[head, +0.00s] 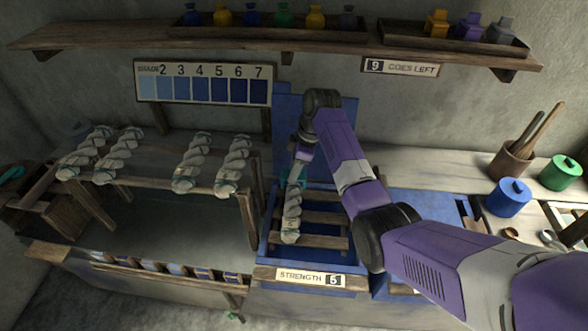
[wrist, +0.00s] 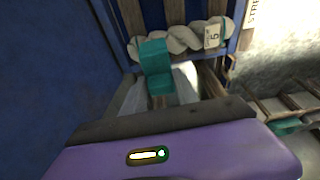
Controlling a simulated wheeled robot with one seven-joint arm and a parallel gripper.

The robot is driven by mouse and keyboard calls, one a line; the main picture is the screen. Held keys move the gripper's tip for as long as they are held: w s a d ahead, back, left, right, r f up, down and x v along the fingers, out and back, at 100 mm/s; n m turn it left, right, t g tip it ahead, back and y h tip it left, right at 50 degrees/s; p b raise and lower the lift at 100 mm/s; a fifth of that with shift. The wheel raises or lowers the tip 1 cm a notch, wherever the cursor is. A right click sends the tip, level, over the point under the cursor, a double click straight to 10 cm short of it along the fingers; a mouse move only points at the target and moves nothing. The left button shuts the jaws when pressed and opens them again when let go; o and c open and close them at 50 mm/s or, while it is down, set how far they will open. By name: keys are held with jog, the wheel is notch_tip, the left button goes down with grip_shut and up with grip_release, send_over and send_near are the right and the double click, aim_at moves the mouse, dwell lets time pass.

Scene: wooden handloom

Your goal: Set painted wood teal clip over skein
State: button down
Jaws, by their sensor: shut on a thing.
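My gripper (head: 295,180) is shut on a teal clip (wrist: 155,58), a blocky piece that stands up between the two fingers in the wrist view. A twisted pale skein (head: 291,215) lies across the wooden slats of the blue vat, and my gripper is at its far end. In the wrist view the skein (wrist: 184,40) carries a paper tag marked 5. The clip overlaps the skein's near edge there; I cannot tell whether they touch. In the head view the clip is small and partly hidden by my gripper.
Several skeins (head: 192,162) hang on a rack to the left. A shade card (head: 204,83) stands behind. Blue (head: 508,198) and green (head: 560,173) pots stand right. A shelf (head: 330,47) runs above.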

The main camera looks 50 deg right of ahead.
aim_at(291, 194)
jog(key=shift+f+b, duration=2.6)
jog(key=shift+f, duration=1.3)
jog(key=c, duration=0.9)
grip_release()
jog(key=shift+o, duration=0.2)
jog(key=shift+v, duration=3.9)
